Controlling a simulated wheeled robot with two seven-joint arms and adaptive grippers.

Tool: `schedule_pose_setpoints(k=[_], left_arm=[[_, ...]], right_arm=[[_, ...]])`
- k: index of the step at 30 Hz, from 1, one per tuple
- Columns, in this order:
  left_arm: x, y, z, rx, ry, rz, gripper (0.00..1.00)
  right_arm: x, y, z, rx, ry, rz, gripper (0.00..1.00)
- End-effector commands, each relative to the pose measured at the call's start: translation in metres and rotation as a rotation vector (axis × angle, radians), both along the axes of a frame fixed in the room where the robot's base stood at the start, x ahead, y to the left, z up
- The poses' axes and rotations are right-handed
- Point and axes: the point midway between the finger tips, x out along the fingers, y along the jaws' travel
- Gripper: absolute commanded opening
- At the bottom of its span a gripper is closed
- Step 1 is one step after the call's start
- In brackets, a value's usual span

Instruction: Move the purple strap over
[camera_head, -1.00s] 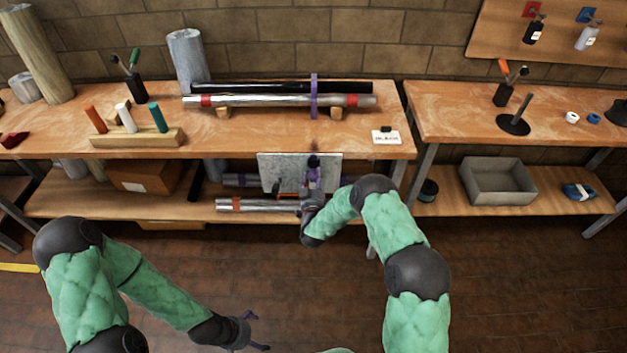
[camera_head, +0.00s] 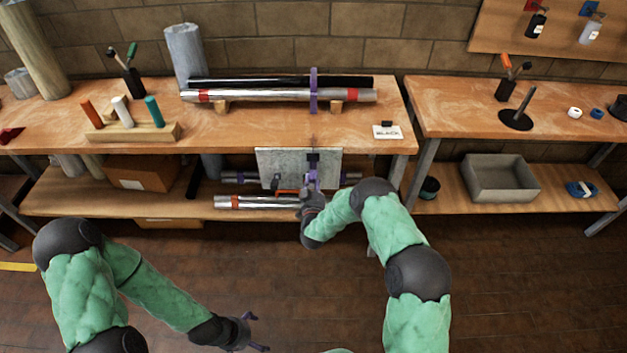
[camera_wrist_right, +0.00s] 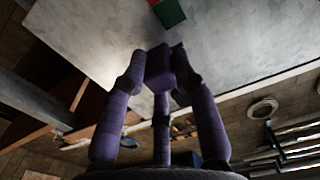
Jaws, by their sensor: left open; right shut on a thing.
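The purple strap (camera_head: 313,90) is a narrow upright band near the right end of a silver tube (camera_head: 260,96) with red bands and a black tube (camera_head: 260,82) on the upper bench. It appears to go around both tubes; its back is hidden. My right gripper (camera_head: 311,172) is below the bench's front edge, at a grey panel (camera_head: 285,165), well below the strap. In the right wrist view its purple fingers (camera_wrist_right: 160,82) are closed on a dark purple block (camera_wrist_right: 159,68) in front of the panel. My left gripper (camera_head: 256,332) is open and empty, low over the floor.
Wooden cradles (camera_head: 222,107) support the tubes. A rack of colored handles (camera_head: 130,132) stands left, and a small card (camera_head: 388,132) lies right. Another silver tube (camera_head: 255,202) lies on the lower shelf. A grey bin (camera_head: 500,180) sits on the right-hand shelf.

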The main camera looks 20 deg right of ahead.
Motion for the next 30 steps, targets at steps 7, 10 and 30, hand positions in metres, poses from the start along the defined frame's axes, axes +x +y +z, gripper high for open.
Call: schedule_pose_setpoints(k=[7,10,30], left_arm=[[0.0,0.0,-0.024,0.0,0.0,0.0,0.95],[0.0,0.0,-0.023,0.0,0.0,0.0,0.95],[0.0,0.0,-0.022,0.0,0.0,0.0,0.95]], right_arm=[[0.001,0.001,-0.028,0.001,0.002,0.004,0.0],[0.001,0.001,-0.028,0.001,0.002,0.004,0.0],[-0.002,0.001,-0.027,0.001,0.002,0.002,0.51]])
